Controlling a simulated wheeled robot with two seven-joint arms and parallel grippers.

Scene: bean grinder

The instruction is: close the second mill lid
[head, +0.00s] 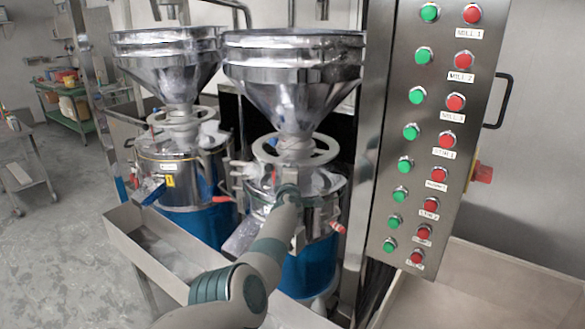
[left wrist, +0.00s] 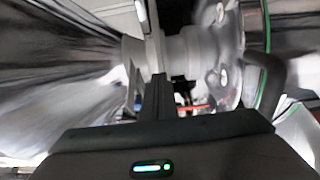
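Two steel mills stand side by side in the head view, each with a funnel hopper, a pale handwheel under it and a drum. They are the left mill (head: 182,175) and the nearer right mill (head: 316,185); which is the second is not marked. The right mill's handwheel (head: 322,148) sits above its drum. My left gripper (head: 287,188) is at the front of that drum, just below the wheel; its fingertips are hard to see. In the left wrist view its dark fingers (left wrist: 159,95) are together, against or close to a pale flat part (left wrist: 150,35). Whether they grip it is unclear.
A steel control panel (head: 436,130) with green and red buttons stands close on the right. A steel trough (head: 150,255) runs in front of the mills. A green cart (head: 70,105) stands far left, with open floor before it.

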